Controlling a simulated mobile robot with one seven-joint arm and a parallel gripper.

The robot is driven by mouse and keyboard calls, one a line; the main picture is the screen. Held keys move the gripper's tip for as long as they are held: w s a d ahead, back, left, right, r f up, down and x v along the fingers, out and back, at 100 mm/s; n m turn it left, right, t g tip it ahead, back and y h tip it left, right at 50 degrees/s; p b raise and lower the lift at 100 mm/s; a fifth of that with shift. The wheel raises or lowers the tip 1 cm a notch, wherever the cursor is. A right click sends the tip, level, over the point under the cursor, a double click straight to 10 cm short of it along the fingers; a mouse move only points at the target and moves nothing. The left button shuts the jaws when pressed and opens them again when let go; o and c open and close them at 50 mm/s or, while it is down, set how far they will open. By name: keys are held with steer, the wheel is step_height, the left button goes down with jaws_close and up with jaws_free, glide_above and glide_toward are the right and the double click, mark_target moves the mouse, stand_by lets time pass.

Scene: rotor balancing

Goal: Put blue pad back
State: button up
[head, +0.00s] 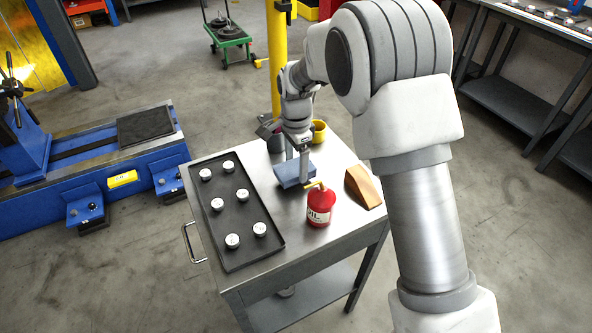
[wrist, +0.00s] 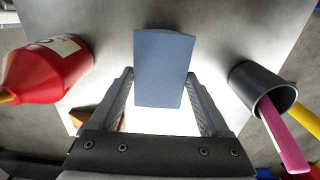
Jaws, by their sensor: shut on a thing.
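The blue pad (head: 288,176) is a flat blue block at the middle of the steel cart top (head: 338,158) in the head view. My gripper (head: 303,177) points down at it from above. In the wrist view the pad (wrist: 163,60) lies between the two fingertips of my gripper (wrist: 160,76), with a finger at each side edge, and the gripper is shut on it. The pad is at or close above the cart top; I cannot tell whether it touches. Part of it is hidden behind the gripper in the head view.
A red oil can (head: 319,208) stands close in front of the pad, with a tan wedge block (head: 363,188) to its right. A black tray (head: 222,215) with several white weights lies left. A dark cup (wrist: 252,86) and a yellow cup (head: 319,127) stand behind.

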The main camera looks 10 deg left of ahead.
mark_target(297, 167)
steer(key=shift+f, duration=0.95)
steer(key=o, duration=1)
steer(key=shift+f, duration=0.1)
step_height(297, 167, up, 12)
steer(key=shift+r+p, duration=0.15)
steer(key=shift+p, duration=0.85)
steer(key=shift+d+r, duration=0.1)
